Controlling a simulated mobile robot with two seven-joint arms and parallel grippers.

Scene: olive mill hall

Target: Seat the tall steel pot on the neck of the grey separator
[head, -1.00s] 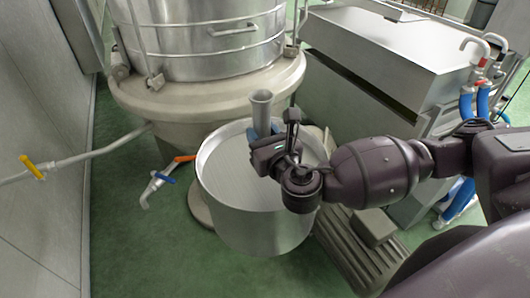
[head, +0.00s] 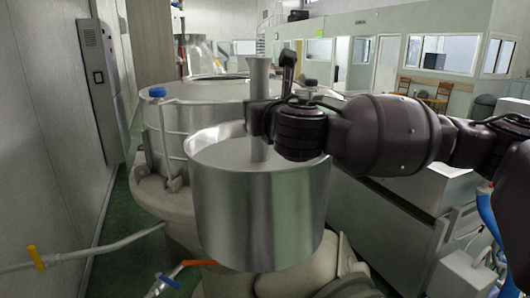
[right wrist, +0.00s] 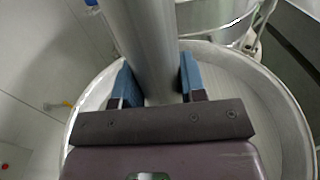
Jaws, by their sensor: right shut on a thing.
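The tall steel pot (head: 265,215) is a wide, open cylinder with a slim steel tube (head: 260,76) rising from its middle. My right gripper (head: 259,122) is shut on that tube, above the pot's rim. In the right wrist view its blue pads (right wrist: 157,84) press on both sides of the tube (right wrist: 145,40), with the pot's rim (right wrist: 292,105) around below. The pot looks upright. A grey-beige body (head: 228,285), apparently the separator, shows under the pot. The pot hides its neck, so I cannot tell whether they touch. My left gripper is not in view.
A larger steel drum (head: 168,130) with a blue knob (head: 157,91) stands close behind left. A pipe with a yellow handle (head: 37,257) and a tap with an orange handle (head: 198,263) lie low at left. Grey machinery (head: 420,205) stands right. Green floor shows at left.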

